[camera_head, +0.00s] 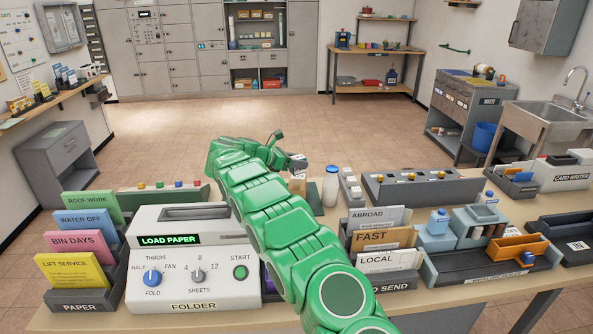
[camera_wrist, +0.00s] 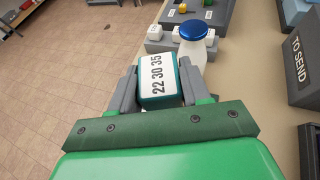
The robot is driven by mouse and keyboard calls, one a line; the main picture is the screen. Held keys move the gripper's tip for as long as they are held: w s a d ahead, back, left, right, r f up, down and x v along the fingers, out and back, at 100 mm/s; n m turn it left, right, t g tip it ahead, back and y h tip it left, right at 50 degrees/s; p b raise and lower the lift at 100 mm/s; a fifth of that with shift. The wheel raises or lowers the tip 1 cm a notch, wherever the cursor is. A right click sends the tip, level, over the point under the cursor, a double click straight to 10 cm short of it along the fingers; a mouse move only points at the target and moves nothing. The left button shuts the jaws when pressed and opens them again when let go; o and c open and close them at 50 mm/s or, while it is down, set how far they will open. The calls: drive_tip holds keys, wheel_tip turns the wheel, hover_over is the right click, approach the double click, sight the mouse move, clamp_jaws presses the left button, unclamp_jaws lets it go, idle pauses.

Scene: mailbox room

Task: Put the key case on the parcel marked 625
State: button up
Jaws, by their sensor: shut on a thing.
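My gripper (camera_wrist: 158,82) is shut on a small teal case with a white face (camera_wrist: 159,76) printed "22 30 35", which I take to be the key case. The wrist view shows it between the two grey fingers, beside a bottle. In the head view my gripper (camera_head: 298,163) is over the far side of the counter, and my green arm hides part of the counter there. No parcel with a readable 625 shows in either view.
A bottle (camera_head: 330,186) with a blue cap in the wrist view (camera_wrist: 204,27) stands close to the right of my gripper. The folder machine (camera_head: 195,260), paper rack (camera_head: 85,300), send rack (camera_head: 385,282) and several trays crowd the counter. Open floor lies beyond.

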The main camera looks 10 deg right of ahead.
sight(290, 169)
drive_tip(key=shift+w+f, duration=0.25)
drive_tip(key=shift+f, duration=1.6)
drive_tip(key=shift+f, duration=0.1)
drive_tip(key=o, duration=1.1)
drive_tip(key=shift+s+a+r, duration=0.2)
drive_tip(key=shift+a+r, duration=0.2)
drive_tip(key=shift+a, duration=0.15)
drive_tip(key=v, duration=1)
drive_tip(key=shift+s+a, duration=0.15)
drive_tip(key=shift+a, duration=0.2)
